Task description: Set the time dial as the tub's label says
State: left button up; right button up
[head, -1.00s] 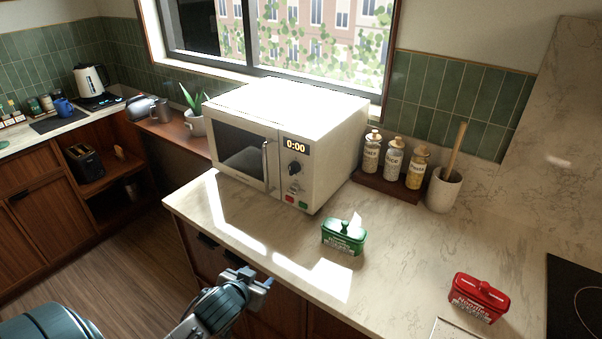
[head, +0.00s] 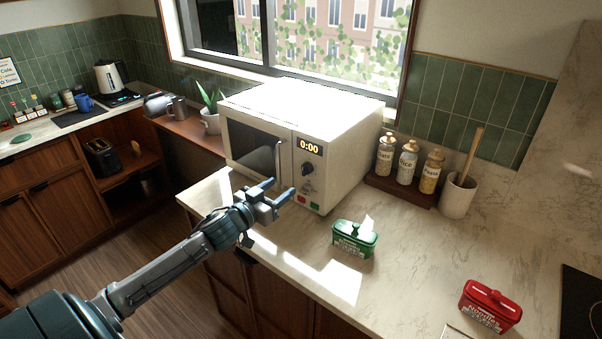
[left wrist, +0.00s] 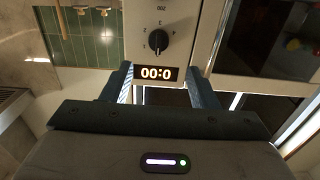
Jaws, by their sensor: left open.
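The white microwave (head: 340,115) stands on the counter with its door shut and its display (head: 309,146) reading 0:00. Below the display is a dark round dial (head: 308,169), and a smaller dark knob shows under it. In the left wrist view the dial (left wrist: 159,41) has marks around it, and the display (left wrist: 158,73) appears upside down. A green tub (head: 354,239) and a red tub (head: 489,306) stand on the counter; their small label print is not readable. My left gripper (head: 281,189) is open and empty in front of the microwave, apart from the dial.
A tray (head: 398,190) with several jars and a utensil crock (head: 457,196) stand right of the microwave. A dark cooktop (head: 582,305) is at the far right. A potted plant (head: 211,121) stands to the left. Counter around the green tub is clear.

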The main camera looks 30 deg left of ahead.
aim_at(303, 172)
pick_arm(q)
jog(key=shift+w+d+b, duration=0.1)
jog(key=shift+w+d, duration=0.1)
jog(key=shift+w, duration=1.5)
jog(key=shift+w+d+b, duration=0.1)
jog(key=shift+w+d, duration=0.05)
jog(key=shift+w, duration=1.55)
jog(key=shift+w+d+b, duration=0.1)
jog(key=shift+w+d, duration=0.1)
jog(key=shift+w, duration=1.5)
jog(key=c, duration=1)
